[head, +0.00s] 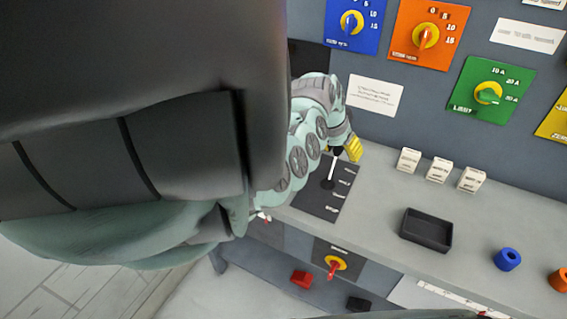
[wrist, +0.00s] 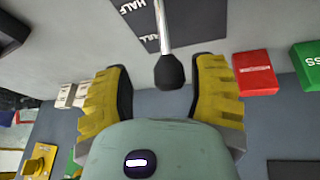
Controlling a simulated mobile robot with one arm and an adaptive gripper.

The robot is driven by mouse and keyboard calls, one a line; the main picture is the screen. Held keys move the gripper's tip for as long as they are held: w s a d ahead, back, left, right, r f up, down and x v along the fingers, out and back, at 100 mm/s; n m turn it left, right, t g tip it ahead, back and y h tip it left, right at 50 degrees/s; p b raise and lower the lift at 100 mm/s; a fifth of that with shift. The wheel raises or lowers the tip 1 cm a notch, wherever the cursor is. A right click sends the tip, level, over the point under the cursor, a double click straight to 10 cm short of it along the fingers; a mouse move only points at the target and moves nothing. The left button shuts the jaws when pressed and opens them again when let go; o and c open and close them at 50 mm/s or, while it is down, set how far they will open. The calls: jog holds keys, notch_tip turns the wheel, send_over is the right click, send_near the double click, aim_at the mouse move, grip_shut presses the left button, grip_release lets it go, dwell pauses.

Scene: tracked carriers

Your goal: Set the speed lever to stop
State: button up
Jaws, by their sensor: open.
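The speed lever has a black knob (wrist: 169,72) on a pale metal rod, which also shows in the head view (head: 332,168). It rises from a dark plate (head: 315,199) on the grey bench, with its knob end toward the back panel. In the head view my gripper (head: 351,148) is at the lever's top, partly hidden by my arm.
White blocks (head: 439,170) stand along the panel. A black tray (head: 426,230) and a blue ring (head: 508,259) lie on the bench to the right. Coloured dial plates, including a green one (head: 490,92), cover the panel. A red block (wrist: 255,73) is beside the right finger in the wrist view.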

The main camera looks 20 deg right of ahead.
jog(key=shift+w+a+f, duration=0.25)
jog(key=shift+w+a, duration=0.1)
jog(key=shift+w, duration=0.1)
grip_shut()
dwell(0.3)
